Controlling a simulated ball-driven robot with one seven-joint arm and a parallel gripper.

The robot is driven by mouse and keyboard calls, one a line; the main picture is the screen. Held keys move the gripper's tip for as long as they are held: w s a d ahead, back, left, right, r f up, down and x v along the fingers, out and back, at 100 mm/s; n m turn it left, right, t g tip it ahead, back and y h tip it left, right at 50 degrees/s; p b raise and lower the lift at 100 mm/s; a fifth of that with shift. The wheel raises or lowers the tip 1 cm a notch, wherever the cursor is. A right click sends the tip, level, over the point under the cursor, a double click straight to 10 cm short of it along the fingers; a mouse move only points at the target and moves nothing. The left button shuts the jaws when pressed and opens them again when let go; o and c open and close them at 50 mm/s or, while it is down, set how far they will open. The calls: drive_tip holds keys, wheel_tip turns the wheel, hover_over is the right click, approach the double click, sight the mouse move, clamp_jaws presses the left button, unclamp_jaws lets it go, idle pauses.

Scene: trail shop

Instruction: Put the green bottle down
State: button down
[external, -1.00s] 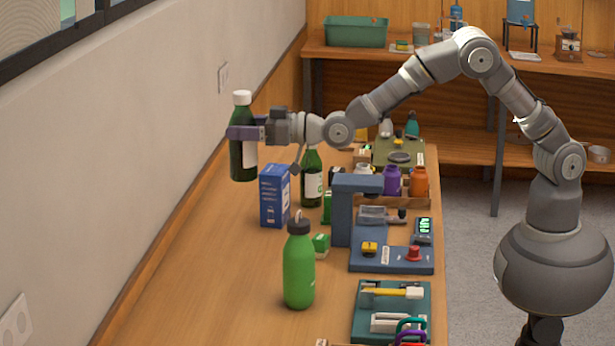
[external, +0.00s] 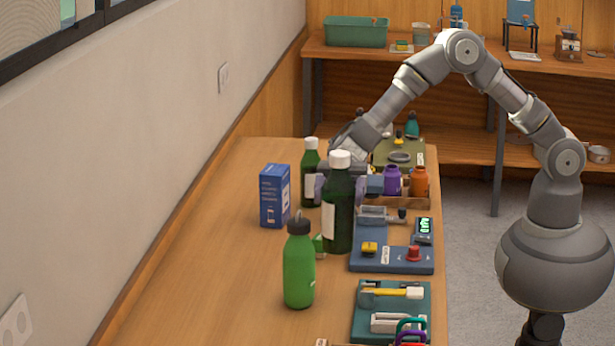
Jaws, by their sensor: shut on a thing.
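A dark green bottle (external: 340,215) with a white cap and a pale label is upright in my gripper (external: 340,178), which is shut on it. The bottle hides much of the gripper. I cannot tell whether its base touches the table or hangs just above it. A similar dark green bottle (external: 310,176) with a white cap stands just behind it to the left. A bright green bottle (external: 299,272) with a black cap stands on the table nearer the camera, to the left.
A blue box (external: 274,196) stands left of the held bottle. A blue base with a red knob (external: 413,253), a teal tray (external: 362,325), a purple bottle (external: 392,181) and an orange bottle (external: 419,182) line the right side. The left part of the wooden table (external: 205,255) is clear.

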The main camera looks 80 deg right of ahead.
wheel_tip(320, 180, down, 20)
drive_tip(key=b, duration=0.3)
drive_tip(key=shift+w+f, duration=0.1)
drive_tip(key=shift+f, duration=0.05)
drive_tip(key=c, duration=0.6)
unclamp_jaws()
drive_tip(key=shift+f, duration=0.2)
drive_tip(key=o, duration=0.5)
drive_tip(key=shift+r, duration=0.1)
drive_tip(key=shift+c, duration=0.2)
drive_tip(key=shift+r, duration=0.1)
